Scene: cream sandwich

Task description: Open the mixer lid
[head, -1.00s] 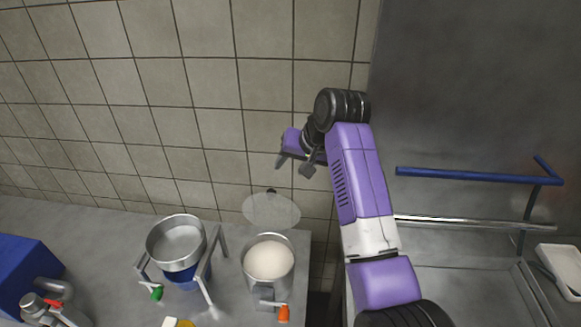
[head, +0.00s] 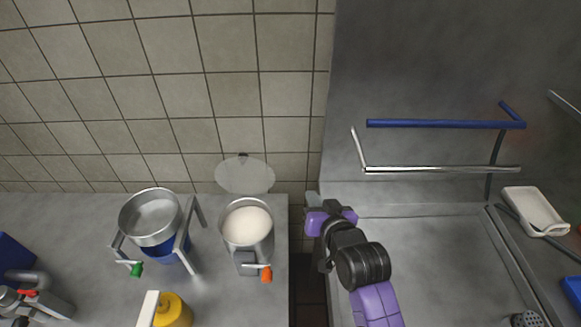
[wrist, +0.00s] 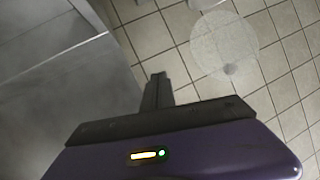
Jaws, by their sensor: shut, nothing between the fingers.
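A metal pot with pale cream (head: 247,226), which I take for the mixer, stands on the counter with an orange-tipped tap at its front. Its clear round lid (head: 245,176) stands raised behind the pot's open top, with a dark knob at its upper edge. The lid also shows in the wrist view (wrist: 224,42) as a translucent disc, apart from my fingers. My gripper (head: 313,201) is shut and empty, to the right of the pot and lid and touching neither. In the wrist view the closed fingers (wrist: 158,90) point toward the tiled wall.
A second metal pot (head: 151,218) on a stand with a green-tipped tap is on the left. A yellow bottle (head: 172,310) stands in front. Blue and steel rails (head: 445,123) and a white tray (head: 535,211) are on the right. A dark gap lies beside the counter's right edge.

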